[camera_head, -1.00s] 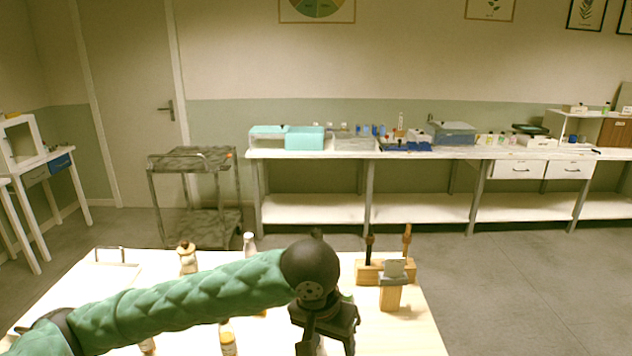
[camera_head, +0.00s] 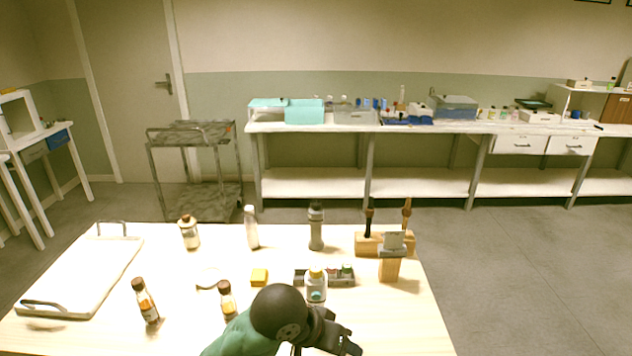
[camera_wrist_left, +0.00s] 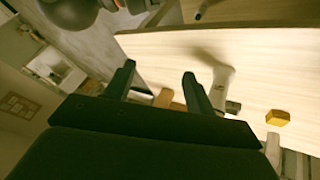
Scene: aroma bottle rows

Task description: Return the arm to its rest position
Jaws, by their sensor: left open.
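My left arm, in a green quilted sleeve with a dark round joint, enters from the bottom of the head view. A grey bottle (camera_wrist_left: 221,86) and a yellow block (camera_wrist_left: 277,117) show beyond the fingers. My right arm is not in view.
On the wooden table (camera_head: 395,325) stand amber bottles (camera_head: 147,302) (camera_head: 228,300), a corked jar (camera_head: 189,233), a white bottle (camera_head: 251,228), a grey bottle (camera_head: 316,228), a grey rack (camera_head: 341,276) and a wooden brush holder (camera_head: 370,244). A white tray (camera_head: 85,275) lies left. The table's right front is clear.

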